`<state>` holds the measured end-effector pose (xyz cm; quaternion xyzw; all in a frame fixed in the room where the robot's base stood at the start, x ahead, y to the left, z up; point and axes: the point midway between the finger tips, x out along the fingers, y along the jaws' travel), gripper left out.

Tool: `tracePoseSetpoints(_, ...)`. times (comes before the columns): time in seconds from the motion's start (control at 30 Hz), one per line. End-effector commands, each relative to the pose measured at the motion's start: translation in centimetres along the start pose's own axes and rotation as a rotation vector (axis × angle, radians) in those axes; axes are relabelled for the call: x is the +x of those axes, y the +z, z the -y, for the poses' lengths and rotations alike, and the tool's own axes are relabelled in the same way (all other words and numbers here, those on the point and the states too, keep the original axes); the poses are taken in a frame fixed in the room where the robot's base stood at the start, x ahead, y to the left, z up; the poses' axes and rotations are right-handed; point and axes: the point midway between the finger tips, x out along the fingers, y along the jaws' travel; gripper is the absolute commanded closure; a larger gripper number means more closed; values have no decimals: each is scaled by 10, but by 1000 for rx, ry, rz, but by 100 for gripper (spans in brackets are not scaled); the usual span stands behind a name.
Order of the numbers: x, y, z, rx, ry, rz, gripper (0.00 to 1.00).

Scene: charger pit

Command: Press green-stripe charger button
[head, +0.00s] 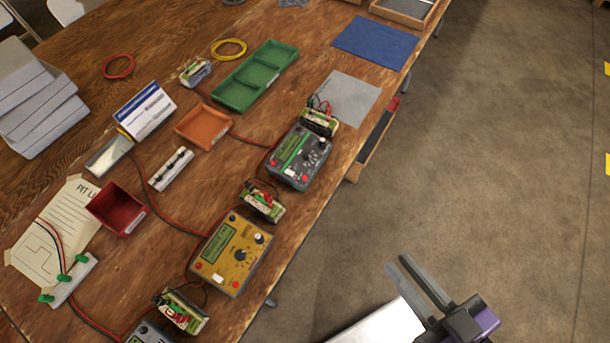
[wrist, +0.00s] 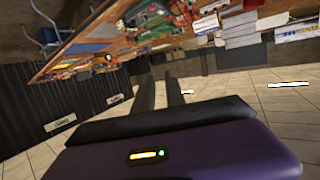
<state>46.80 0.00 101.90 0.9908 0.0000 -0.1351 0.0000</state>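The green-stripe charger (head: 299,156) is a dark grey box with a green stripe across its face, a small screen, knobs and red buttons. It lies on the wooden table near the right edge. A battery pack (head: 320,121) with wires sits at its upper end. A yellow charger (head: 231,253) lies nearer, and part of a grey charger (head: 149,334) shows at the bottom edge. My gripper (head: 412,273) is off the table over the floor, lower right of the chargers, apart from everything. Its two dark fingers stand slightly apart, also in the wrist view (wrist: 161,95), with nothing between them.
The table holds a green tray (head: 257,77), an orange tray (head: 203,126), a red bin (head: 117,208), a blue mat (head: 376,41) and a grey mat (head: 347,98). Another battery pack (head: 262,201) lies between the chargers. The concrete floor (head: 480,140) right of the table is clear.

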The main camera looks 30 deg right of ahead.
Motion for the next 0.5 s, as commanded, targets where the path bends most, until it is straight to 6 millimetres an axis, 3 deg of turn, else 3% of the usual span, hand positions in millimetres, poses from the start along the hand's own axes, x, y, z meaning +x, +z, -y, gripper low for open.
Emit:
tracePoseSetpoints(0.07, 0, 0, 0, 0, 0, 0, 100)
tracePoseSetpoints(0.5, 0, 0, 0, 0, 0, 0, 100)
